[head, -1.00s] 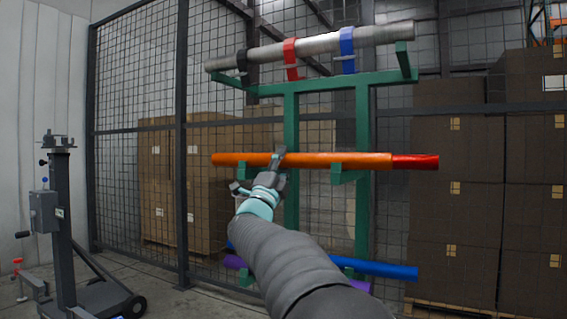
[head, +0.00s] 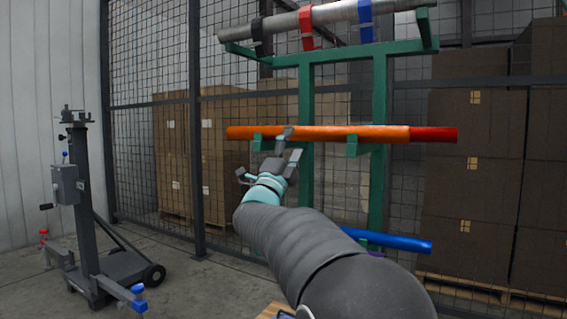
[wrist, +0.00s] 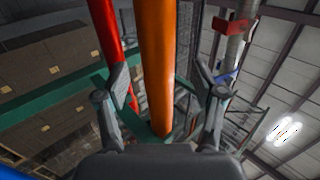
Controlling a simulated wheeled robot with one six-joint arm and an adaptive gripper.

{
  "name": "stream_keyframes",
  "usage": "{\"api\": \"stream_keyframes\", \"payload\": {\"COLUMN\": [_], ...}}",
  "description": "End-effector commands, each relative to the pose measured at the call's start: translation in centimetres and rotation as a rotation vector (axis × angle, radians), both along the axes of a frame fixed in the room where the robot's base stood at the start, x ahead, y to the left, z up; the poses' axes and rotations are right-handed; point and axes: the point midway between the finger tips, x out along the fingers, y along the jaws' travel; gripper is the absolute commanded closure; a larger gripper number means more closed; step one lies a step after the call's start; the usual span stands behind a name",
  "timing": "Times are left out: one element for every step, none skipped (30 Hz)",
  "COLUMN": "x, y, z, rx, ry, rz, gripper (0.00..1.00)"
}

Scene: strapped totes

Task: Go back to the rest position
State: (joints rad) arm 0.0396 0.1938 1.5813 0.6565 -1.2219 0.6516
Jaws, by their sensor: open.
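My gripper (head: 284,150) is open and empty in the head view, just below and in front of the orange pipe (head: 300,133). In the wrist view my open fingers (wrist: 160,95) stand on either side of the orange pipe (wrist: 156,50) in the picture; a gap in depth is hard to judge there. The red part (wrist: 106,30) shows at the left finger.
A grey pipe (head: 290,22) with black, red and blue straps lies on the rack's top arms. A blue pipe (head: 390,240) is lower down. A wheeled stand (head: 85,200) is at the left. Stacked boxes (head: 480,130) stand at the right. Mesh fencing (head: 150,130) runs behind.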

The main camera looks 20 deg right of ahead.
Motion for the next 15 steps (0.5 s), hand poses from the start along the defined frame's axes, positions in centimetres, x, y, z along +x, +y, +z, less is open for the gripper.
{"api": "stream_keyframes", "payload": {"x": [-0.5,-0.8,-1.2,-1.4,-1.7,-2.0,-2.2,-2.4,-2.6,-2.8,-2.9,-3.1,-3.2,-3.2,-3.3], "y": [0.7,1.1,1.6,1.9,2.2,2.6,2.9,3.1,3.4,3.5,3.7,3.9,4.0,4.1,4.2], "z": [-0.8,-1.2,-1.6,-2.0,-2.4,-2.8,-3.1,-3.4,-3.7,-3.9,-4.1,-4.3,-4.4,-4.5,-4.6], "rx": [0.0,0.0,0.0,0.0,0.0,0.0,0.0,0.0,0.0,0.0,0.0,0.0,0.0,0.0,0.0], "ry": [0.002,0.002,0.001,0.002,0.0,0.002,0.0,0.001,0.0,-0.001,-0.001,-0.001,-0.001,-0.001,-0.002], "rz": [0.002,0.003,0.004,0.003,0.002,0.003,0.002,0.002,0.001,0.001,0.001,0.001,0.001,0.001,0.0], "gripper": [0.31,0.31,0.31,0.31,0.31,0.31,0.31,0.31,0.31,0.31,0.31,0.31,0.31,0.31,0.31]}}
